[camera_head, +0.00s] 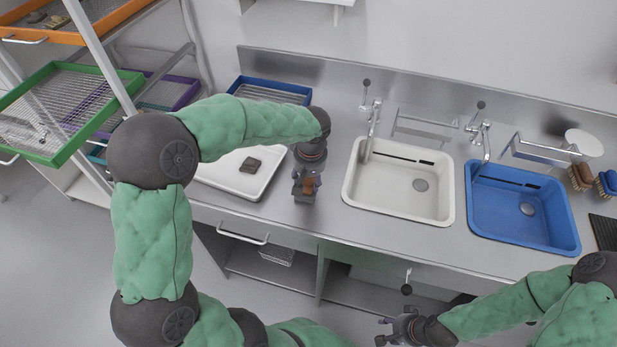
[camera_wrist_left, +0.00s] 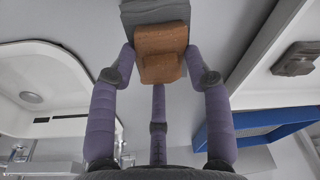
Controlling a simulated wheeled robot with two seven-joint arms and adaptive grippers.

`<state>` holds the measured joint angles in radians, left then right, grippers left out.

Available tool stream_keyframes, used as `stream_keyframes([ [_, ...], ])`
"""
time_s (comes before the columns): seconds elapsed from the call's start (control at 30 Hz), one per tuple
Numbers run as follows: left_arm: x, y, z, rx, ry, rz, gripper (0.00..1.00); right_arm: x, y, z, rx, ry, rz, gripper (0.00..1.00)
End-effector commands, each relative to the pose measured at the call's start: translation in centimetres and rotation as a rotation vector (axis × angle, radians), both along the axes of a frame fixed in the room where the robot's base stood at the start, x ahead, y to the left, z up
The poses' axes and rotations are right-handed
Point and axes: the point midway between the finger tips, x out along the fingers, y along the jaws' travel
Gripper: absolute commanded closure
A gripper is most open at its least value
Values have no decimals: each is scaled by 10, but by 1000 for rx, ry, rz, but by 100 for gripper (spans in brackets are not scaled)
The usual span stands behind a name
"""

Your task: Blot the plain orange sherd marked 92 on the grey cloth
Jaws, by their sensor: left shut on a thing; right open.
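My left gripper (camera_head: 306,187) is shut on an orange-brown sherd (camera_wrist_left: 160,42), holding it over the steel counter between the white tray and the white sink. The sherd also shows small between the fingers in the head view (camera_head: 309,184). No mark can be read on it. A grey piece that looks like the cloth (camera_wrist_left: 140,14) shows right behind the sherd in the left wrist view; I cannot tell whether they touch. In the head view the gripper largely hides that spot. My right gripper (camera_head: 394,329) is open and empty in front of the counter.
A white tray (camera_head: 216,178) with a dark sherd (camera_head: 250,165) lies left of my left gripper. A white sink (camera_head: 388,195) and a blue sink (camera_head: 515,221) are to the right. A blue tray (camera_head: 270,90) stands behind; brushes (camera_head: 581,176) lie far right.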

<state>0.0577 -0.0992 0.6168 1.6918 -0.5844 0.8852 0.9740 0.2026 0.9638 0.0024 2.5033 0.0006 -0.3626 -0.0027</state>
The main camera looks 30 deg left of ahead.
Motion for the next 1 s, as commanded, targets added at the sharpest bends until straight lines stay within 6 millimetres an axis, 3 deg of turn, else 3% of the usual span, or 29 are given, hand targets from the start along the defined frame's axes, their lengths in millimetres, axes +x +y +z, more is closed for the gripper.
stream_keyframes([
  [1.0, 0, 0, 68, 1, -1, 0, 84, 0, 0, 48, 0, 0, 0, 58],
])
